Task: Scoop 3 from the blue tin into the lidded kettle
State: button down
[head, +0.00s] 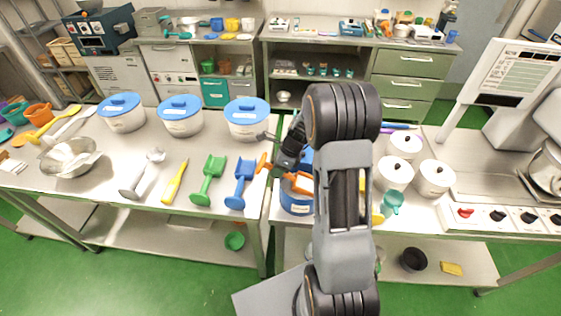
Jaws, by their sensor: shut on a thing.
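The blue tin (294,203) stands at the left end of the right-hand counter, partly hidden by my arm. My gripper (283,163) is over the tin's left side, shut on an orange scoop (263,163). The scoop's orange handle end sticks out left of the jaws. More orange shows at the tin's mouth; I cannot tell if it is the scoop's bowl or the tin's contents. A metal kettle (549,170) stands on the stove at the right edge, cut off by the frame; its lid is not clear.
White lidded canisters (437,180) stand right of my arm, with a teal scoop (392,201) in front. Left counter holds blue-lidded tubs (247,125), a green scoop (208,182), a blue scoop (241,184), a yellow utensil (174,184) and metal bowls (70,160). Stove knobs (497,215) line the right front.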

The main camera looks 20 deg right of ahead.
aim_at(267, 163)
jog(key=shift+w+a+f+g+h+p, duration=0.1)
jog(key=shift+w+a+g+h+p, duration=0.2)
jog(key=shift+h+p, duration=0.25)
jog(key=shift+w+a+r+g+h, duration=0.25)
jog(key=shift+a+r+h, duration=0.1)
jog(key=shift+a+h, duration=0.1)
jog(key=shift+w+a+r+g+h, duration=0.2)
jog(key=shift+a+r+g+h, duration=0.05)
jog(key=shift+a+r+h, duration=0.15)
jog(key=shift+w+a+r, duration=0.3)
jog(key=shift+r, duration=0.2)
jog(key=shift+w+a+r+g+h, duration=0.15)
jog(key=shift+r+g+h, duration=0.05)
jog(key=shift+r, duration=0.2)
jog(key=shift+w+a+r+g+h, duration=0.1)
jog(key=shift+a+r+g+h, duration=0.1)
jog(key=shift+r, duration=0.15)
jog(key=shift+h, duration=0.3)
jog(key=shift+w+a+r, duration=0.1)
jog(key=shift+r, duration=1.1)
jog(key=shift+w+a+r, duration=0.1)
jog(key=shift+r, duration=1.1)
jog(key=shift+s, duration=0.1)
